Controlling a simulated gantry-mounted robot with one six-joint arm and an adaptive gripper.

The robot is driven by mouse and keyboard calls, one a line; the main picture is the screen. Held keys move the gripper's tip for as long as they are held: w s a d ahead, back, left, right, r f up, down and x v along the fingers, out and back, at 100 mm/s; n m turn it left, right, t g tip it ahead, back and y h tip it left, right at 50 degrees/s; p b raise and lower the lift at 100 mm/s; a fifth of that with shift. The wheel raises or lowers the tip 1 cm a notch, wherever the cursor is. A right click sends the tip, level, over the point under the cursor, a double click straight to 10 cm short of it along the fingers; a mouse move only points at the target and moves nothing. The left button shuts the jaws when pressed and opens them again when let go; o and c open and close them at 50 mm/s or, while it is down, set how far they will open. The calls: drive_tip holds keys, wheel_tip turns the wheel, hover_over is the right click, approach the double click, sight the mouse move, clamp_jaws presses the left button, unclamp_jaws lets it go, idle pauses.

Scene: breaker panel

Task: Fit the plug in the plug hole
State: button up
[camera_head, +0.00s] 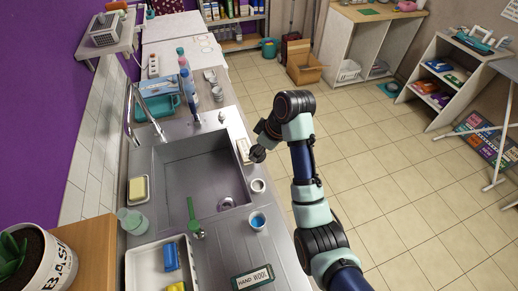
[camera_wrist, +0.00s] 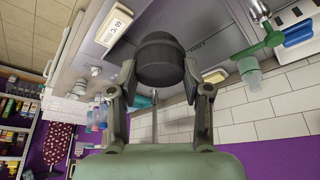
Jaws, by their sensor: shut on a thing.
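My gripper (camera_head: 257,153) is at the right edge of the grey sink (camera_head: 185,165) in the head view. In the wrist view its two fingers (camera_wrist: 160,76) are shut on the sides of a dark, round, thick plug (camera_wrist: 160,50). The plug looks small and dark in the head view, where its underside is hidden. The plug hole (camera_head: 226,204) is a round metal drain in the sink floor, toward the near right corner. It looks uncovered. The plug is apart from it, up and to the right in the picture. I cannot make out the hole in the wrist view.
A white labelled block (camera_head: 242,150) lies on the sink's right rim by my gripper. A white cup (camera_head: 258,186) and a blue cup (camera_head: 257,221) stand nearby. The tap (camera_head: 150,105) arches over the left side.

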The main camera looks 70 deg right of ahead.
drive_tip(key=shift+r+p, duration=3)
drive_tip(key=shift+p, duration=0.4)
